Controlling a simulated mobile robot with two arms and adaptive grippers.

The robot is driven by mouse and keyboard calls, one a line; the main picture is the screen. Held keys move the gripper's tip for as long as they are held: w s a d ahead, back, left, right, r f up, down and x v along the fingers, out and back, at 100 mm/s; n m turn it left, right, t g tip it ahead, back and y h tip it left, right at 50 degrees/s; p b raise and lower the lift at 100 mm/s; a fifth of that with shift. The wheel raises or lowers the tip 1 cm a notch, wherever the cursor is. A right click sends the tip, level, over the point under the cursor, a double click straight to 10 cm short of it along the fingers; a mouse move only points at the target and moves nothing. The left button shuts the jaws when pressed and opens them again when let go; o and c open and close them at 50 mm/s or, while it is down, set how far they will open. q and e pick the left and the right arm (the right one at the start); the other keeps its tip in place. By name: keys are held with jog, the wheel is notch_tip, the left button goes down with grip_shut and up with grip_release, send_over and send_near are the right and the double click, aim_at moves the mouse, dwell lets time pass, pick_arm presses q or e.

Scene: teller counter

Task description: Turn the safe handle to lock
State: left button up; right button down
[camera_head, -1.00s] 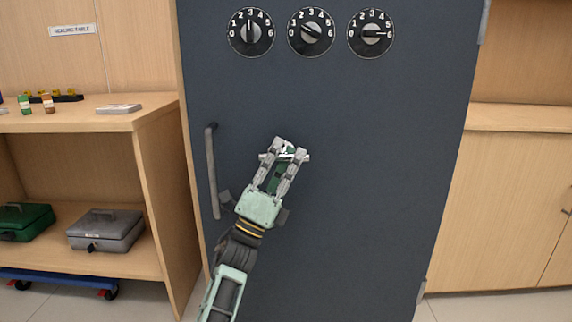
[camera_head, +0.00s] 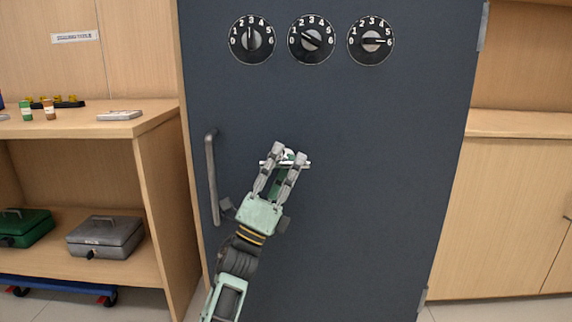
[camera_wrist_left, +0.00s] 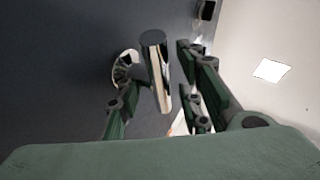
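The safe door (camera_head: 380,200) is a dark grey upright panel. The safe handle (camera_head: 305,164) is a short pale bar near the door's middle, lying about level and partly hidden by my fingers. In the left wrist view the handle (camera_wrist_left: 157,75) is a shiny rounded bar in front of a round hub (camera_wrist_left: 124,68). My left gripper (camera_head: 287,156) is at the handle, its fingers apart. In the left wrist view the gripper (camera_wrist_left: 158,80) has one finger on each side of the bar, with a gap showing on the right; contact on the left is unclear. My right gripper is out of view.
Three numbered dials (camera_head: 311,39) sit at the top of the door. A vertical pull bar (camera_head: 212,180) stands out left of my gripper. A wooden shelf (camera_head: 150,118) with boxes is at the left, a wooden cabinet (camera_head: 510,200) at the right.

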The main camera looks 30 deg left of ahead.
pick_arm(q)
jog(key=v, duration=1.2)
jog(key=shift+y, duration=0.3)
